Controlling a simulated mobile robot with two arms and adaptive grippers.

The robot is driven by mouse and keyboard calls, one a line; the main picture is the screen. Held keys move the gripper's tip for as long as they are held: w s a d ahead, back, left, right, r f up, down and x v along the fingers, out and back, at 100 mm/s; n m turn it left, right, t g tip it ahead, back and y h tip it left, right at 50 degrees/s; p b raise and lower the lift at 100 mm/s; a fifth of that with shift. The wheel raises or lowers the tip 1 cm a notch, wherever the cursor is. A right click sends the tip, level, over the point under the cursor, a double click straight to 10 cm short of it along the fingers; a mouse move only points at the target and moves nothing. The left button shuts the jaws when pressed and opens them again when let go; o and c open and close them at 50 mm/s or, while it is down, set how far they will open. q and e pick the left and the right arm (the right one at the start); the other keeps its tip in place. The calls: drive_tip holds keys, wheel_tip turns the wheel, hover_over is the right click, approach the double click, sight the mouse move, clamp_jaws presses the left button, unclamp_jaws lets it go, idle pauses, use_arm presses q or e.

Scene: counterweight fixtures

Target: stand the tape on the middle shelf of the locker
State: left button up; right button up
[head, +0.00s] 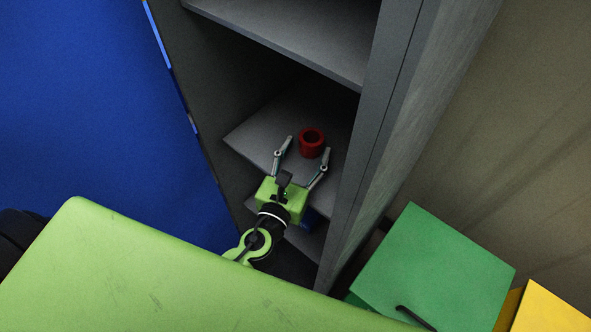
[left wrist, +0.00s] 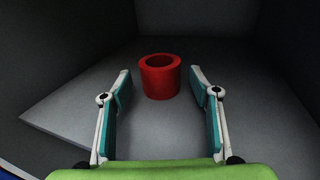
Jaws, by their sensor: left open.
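The tape (head: 312,143) is a short red ring with a dark hole. It rests on a grey shelf (head: 247,133) inside the locker (head: 371,130), with its hole facing up. My right gripper is not in view.
A higher shelf (head: 300,38) lies above the gripper, and a lower shelf (head: 300,238) lies below it. The locker's side wall stands close on the right. A blue door or panel (head: 90,100) is on the left. A green box (head: 435,265) and a yellow one (head: 545,310) stand at lower right.

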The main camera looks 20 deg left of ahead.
use_arm(q)
drive_tip(key=s+b, duration=0.3)
drive_tip(key=s, duration=0.7)
drive_tip(key=shift+s+a+r+b, duration=0.15)
drive_tip(key=shift+s+r+b, duration=0.15)
drive_tip(key=shift+b, duration=0.1)
